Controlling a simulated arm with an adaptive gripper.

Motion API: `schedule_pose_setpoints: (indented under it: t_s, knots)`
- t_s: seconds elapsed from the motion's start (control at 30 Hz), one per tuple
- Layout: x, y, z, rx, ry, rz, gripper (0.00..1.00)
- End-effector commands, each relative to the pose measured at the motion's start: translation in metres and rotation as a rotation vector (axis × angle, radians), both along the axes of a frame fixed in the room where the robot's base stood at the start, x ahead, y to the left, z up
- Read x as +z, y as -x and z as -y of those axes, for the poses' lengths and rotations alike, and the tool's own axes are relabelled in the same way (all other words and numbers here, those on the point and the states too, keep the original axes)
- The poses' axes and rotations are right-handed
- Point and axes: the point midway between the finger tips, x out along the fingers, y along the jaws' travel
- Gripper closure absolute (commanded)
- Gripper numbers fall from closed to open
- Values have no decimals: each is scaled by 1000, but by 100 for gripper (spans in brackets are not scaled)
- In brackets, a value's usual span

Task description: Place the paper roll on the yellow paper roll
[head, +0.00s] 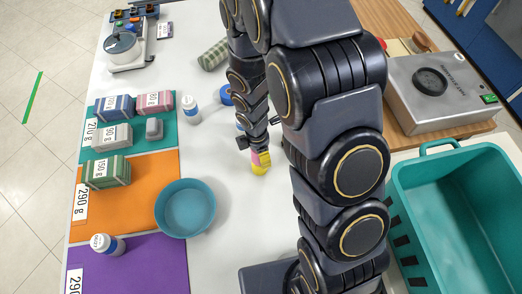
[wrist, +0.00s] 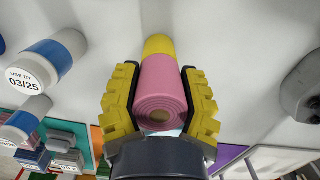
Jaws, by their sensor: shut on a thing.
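A pink paper roll (wrist: 162,88) is held between the yellow-padded fingers of my gripper (wrist: 160,98), with its spiral end facing the wrist camera. The yellow paper roll (wrist: 159,43) shows directly beyond the pink roll's far end, in line with it. In the head view my gripper (head: 256,149) is over the white table, with the pink roll (head: 264,157) just above the yellow roll (head: 259,169). The two rolls look in contact or nearly so; I cannot tell which. My arm hides part of the gripper.
A teal bowl (head: 185,207) stands to the left on the table. Boxes sit on coloured mats further left. A green crate (head: 452,220) is at the right.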

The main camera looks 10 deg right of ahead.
Motion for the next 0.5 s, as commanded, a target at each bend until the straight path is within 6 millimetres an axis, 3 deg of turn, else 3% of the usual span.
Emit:
schedule_pose_setpoints:
  t_s: [0.07, 0.1, 0.13, 0.17, 0.5]
  knots:
    - [-2, 0, 0, 1, 0, -1, 89]
    - [-3, 0, 0, 1, 0, 0, 48]
    - [-3, 0, 0, 1, 0, 0, 35]
    - [-2, 0, 0, 1, 0, 0, 30]
    - [-1, 0, 0, 1, 0, 0, 30]
